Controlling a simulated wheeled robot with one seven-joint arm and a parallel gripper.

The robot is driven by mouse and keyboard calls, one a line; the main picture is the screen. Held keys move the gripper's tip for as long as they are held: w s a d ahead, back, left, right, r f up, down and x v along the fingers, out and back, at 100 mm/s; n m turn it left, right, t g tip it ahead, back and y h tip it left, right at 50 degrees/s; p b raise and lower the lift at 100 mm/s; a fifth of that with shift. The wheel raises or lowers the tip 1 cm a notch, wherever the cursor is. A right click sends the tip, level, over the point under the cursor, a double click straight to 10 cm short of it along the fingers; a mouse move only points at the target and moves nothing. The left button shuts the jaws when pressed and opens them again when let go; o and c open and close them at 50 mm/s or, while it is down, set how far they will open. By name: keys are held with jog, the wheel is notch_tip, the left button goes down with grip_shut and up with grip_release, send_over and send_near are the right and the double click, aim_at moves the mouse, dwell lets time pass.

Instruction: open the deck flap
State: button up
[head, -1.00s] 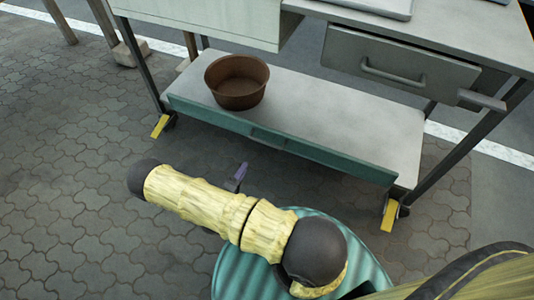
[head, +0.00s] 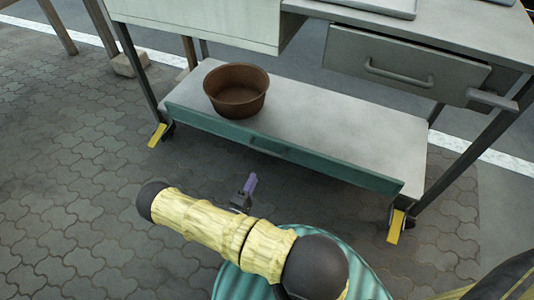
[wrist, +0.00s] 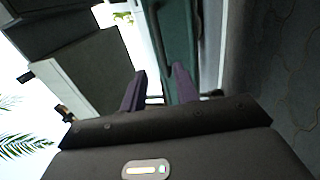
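The deck flap (head: 330,166) is a long teal panel along the front edge of the cart's pale lower shelf (head: 370,135). It stands upright and has a recessed-looking pull (head: 268,147) near its middle. In the wrist view the teal flap (wrist: 178,45) runs up the picture beyond my fingers. My gripper (head: 248,188) is low in front of the flap, apart from it in the head view. In the wrist view its two purple fingers (wrist: 160,80) are spread with nothing seen between them. My arm hides part of the gripper in the head view.
A brown clay bowl (head: 237,92) stands on the lower shelf, behind the flap's left part. Above are a grey drawer (head: 400,70) with a bar handle and a pale cabinet panel (head: 210,22). Yellow caster levers (head: 396,226) sit at the legs. The paving in front is clear.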

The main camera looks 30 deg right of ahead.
aim_at(267, 151)
jog(key=b+x, duration=0.4)
jog(key=x, duration=0.8)
jog(key=shift+w+d, duration=0.2)
jog(key=shift+d, duration=0.1)
jog(key=shift+w+d+r, duration=0.1)
jog(key=shift+w+d, duration=0.1)
jog(key=shift+w, duration=0.05)
grip_shut()
